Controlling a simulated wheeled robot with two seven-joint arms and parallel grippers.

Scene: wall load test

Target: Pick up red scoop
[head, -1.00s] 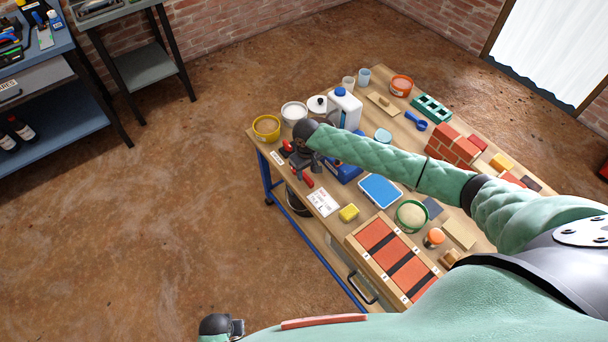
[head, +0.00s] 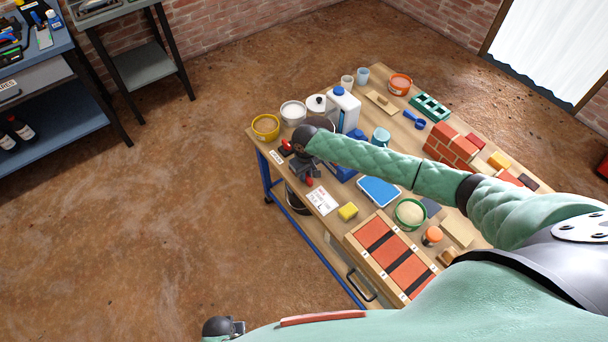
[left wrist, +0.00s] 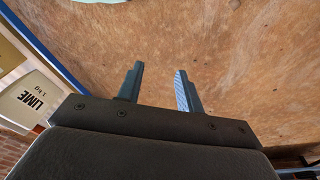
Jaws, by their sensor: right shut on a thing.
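My right gripper (head: 307,174) is over the near left corner of the workbench, pointing down, its fingers partly hidden by its own wrist. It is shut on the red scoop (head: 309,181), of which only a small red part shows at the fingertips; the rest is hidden. Whether the scoop touches the bench top I cannot tell. My left gripper (head: 238,328) is low at the bottom of the head view, away from the bench. In the left wrist view its two fingers (left wrist: 159,72) are apart with nothing between them, over brown floor.
Around the right gripper stand a yellow tub (head: 266,126), a white tub (head: 293,112), a white jug (head: 343,106) and a red-and-black item (head: 287,147). A white label sheet (head: 323,201) and yellow sponge (head: 348,211) lie nearer. A LIME box (left wrist: 30,101) shows in the left wrist view.

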